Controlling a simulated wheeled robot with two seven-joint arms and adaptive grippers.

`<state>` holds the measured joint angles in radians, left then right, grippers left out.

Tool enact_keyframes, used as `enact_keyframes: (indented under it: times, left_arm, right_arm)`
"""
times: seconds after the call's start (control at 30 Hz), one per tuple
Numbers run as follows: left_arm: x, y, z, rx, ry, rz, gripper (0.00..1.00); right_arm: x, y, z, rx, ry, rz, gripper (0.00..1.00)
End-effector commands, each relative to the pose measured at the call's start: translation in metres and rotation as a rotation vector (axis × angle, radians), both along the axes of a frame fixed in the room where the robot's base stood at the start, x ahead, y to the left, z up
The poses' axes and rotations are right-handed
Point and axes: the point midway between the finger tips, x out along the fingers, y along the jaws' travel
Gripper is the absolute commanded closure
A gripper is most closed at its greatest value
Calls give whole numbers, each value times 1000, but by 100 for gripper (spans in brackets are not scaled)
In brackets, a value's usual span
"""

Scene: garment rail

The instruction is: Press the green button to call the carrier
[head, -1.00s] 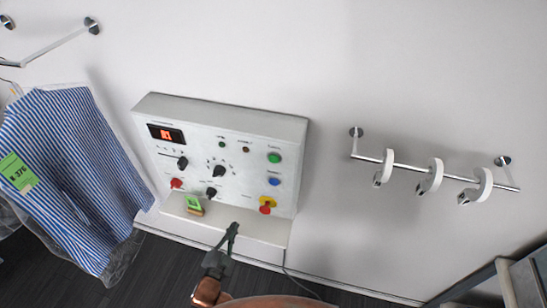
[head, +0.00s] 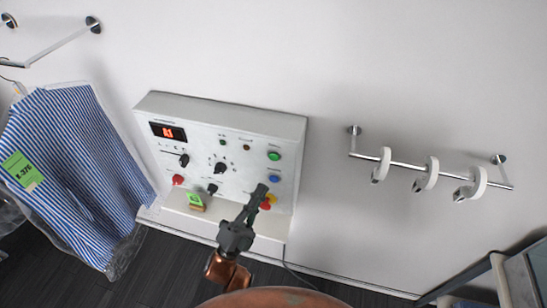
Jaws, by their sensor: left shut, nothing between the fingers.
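The green button (head: 274,156) is at the upper right of the grey control panel (head: 228,129) on the wall. Nothing covers it. A blue button (head: 274,179) sits below it. My left gripper (head: 260,189) is shut and empty, in front of the panel's lower right part. Its tip appears just below and left of the blue button in the picture, apart from the green button. It partly hides the red and yellow emergency knob (head: 268,202). My right gripper is not in view.
A red button (head: 178,180), black knobs (head: 220,168) and a lit display (head: 168,132) are on the panel. A bagged striped shirt (head: 75,165) hangs at left. A wall rail with white rings (head: 431,172) is at right.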

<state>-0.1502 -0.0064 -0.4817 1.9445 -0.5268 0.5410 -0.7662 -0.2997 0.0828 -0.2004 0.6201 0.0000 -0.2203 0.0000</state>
Motion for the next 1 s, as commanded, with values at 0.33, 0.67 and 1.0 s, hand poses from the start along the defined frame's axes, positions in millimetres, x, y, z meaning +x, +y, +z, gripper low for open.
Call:
enact_keyframes:
  times: [0.33,0.67,1.0]
  left_arm:
    - [15,-4,-1,-1,2,-1,100]
    - [58,-18,-2,-1,3,0,100]
    - [83,-26,-2,0,3,0,100]
  right_arm:
    - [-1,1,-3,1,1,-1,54]
    - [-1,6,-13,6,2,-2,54]
    - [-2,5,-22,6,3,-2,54]
